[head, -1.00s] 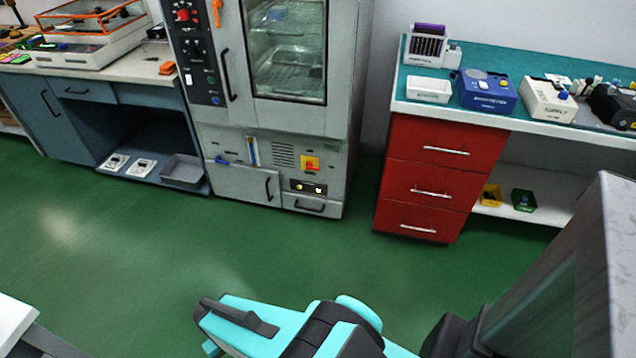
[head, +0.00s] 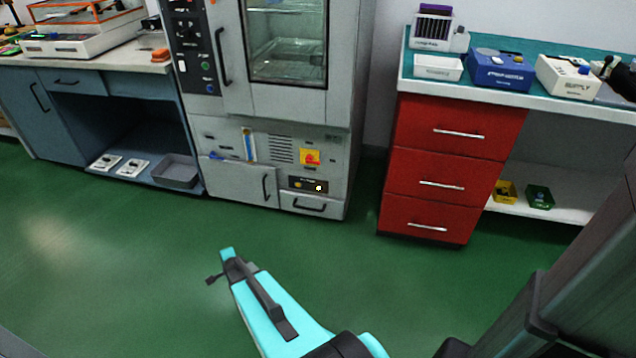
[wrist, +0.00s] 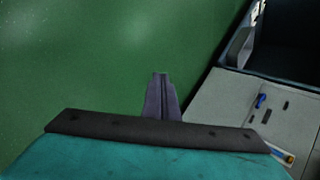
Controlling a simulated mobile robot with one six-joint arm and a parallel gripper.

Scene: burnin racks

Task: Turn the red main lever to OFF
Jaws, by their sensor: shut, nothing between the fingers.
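The red main lever (head: 310,157) sits on a yellow plate on the lower front of the grey oven cabinet (head: 225,130). It is small in the head view, and I cannot read its ON or OFF position. My gripper (head: 213,279) is low in the head view, in front of the cabinet and apart from it. It is shut and empty. In the wrist view its shut fingers (wrist: 161,97) point over the green floor. The cabinet's lower front (wrist: 272,110) shows at the right there, with a blue handle (wrist: 260,101); the red lever is not in that view.
A blue-grey bench (head: 95,85) with an open lower shelf stands left of the cabinet. A red drawer unit (head: 440,165) under a teal-topped bench stands right. Open green floor (head: 130,235) lies before them. A dark grey structure fills the lower right.

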